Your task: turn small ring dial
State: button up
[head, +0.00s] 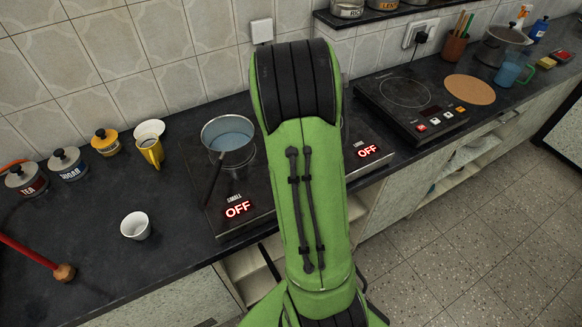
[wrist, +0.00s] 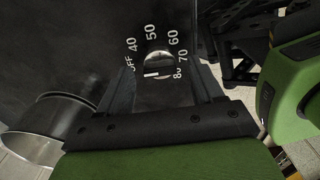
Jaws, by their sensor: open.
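The two-ring hob (head: 222,190) stands on the dark worktop, with a red OFF readout (head: 238,209) under the word SMALL and another OFF readout (head: 368,152) at its right. In the wrist view a round metallic dial (wrist: 158,64) sits in a printed scale running from OFF through 40 to 80. A short white mark shows on its lower left. My gripper (wrist: 163,72) is open, one finger on each side of the dial. I cannot tell whether they touch it. In the head view my green arm hides the dial and my gripper.
A pan (head: 229,134) of bluish liquid stands on the hob's left ring. A second black hob (head: 405,94) is at the right. A metal cylinder (wrist: 45,127) shows at the wrist view's lower left.

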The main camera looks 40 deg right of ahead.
notch_tip(320, 180, up, 16)
jog(key=p, duration=0.4)
jog(key=shift+f, duration=0.15)
jog(key=s+a+r+m+t, duration=0.2)
jog(key=a+r+m, duration=0.35)
jog(key=a, duration=0.55)
jog(key=s+a+m+t, duration=0.3)
jog(key=s+a+m, duration=0.6)
jog(key=a, duration=0.1)
jog(key=shift+s+t, duration=0.3)
jog(key=shift+d+r, duration=0.1)
